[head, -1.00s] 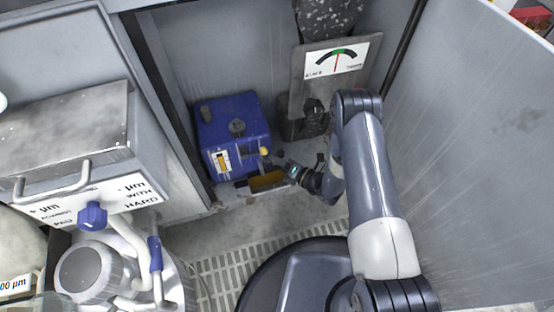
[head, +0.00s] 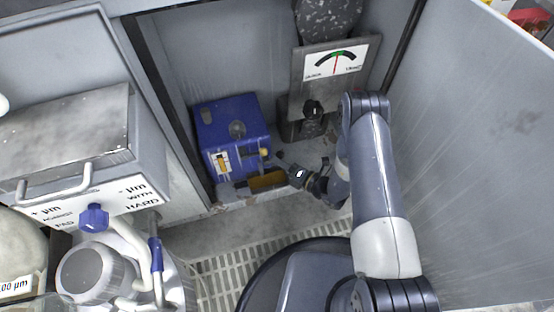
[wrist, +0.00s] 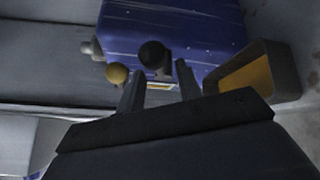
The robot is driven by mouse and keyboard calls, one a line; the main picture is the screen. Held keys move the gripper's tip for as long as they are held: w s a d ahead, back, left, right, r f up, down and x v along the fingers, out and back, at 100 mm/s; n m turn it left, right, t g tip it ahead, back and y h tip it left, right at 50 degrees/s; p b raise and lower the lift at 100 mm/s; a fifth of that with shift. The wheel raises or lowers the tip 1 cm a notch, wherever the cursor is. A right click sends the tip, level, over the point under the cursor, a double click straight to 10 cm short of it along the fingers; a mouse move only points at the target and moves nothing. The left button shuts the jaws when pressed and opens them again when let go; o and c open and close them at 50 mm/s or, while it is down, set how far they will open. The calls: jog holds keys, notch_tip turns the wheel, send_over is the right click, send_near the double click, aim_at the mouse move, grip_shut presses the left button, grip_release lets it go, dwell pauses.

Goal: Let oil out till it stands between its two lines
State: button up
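The blue oil tank (head: 232,125) stands on the cabinet floor, with a sight gauge (head: 222,163) on its front. Yellow shows in the gauge, but its lines and exact level are too small to read. A yellow knob (wrist: 117,73) and a black knob (wrist: 152,54) stick out from the tank in the wrist view. An open tray (wrist: 250,77) with amber liquid sits beside them; it also shows before the tank in the head view (head: 267,181). My gripper (wrist: 160,70) is open and empty. Its fingertips point toward the black knob, and contact cannot be told.
A dial gauge (head: 336,62) with a green band hangs on a grey bracket behind, above another black knob (head: 312,108). The cabinet's grey side panel (head: 470,150) stands close on the right of my arm. A slotted floor grate (head: 225,275) lies in front.

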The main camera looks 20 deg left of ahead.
jog(key=p+v, duration=0.1)
jog(key=v, duration=0.7)
jog(key=shift+s+d+p, duration=0.15)
jog(key=shift+d+p, duration=0.15)
jog(key=shift+p, duration=0.1)
jog(key=w+a+f+m+b, duration=0.1)
jog(key=w+a+b, duration=0.2)
jog(key=a, duration=0.7)
jog(key=shift+w+y, duration=0.4)
jog(key=shift+w, duration=0.15)
jog(key=shift+f, duration=0.1)
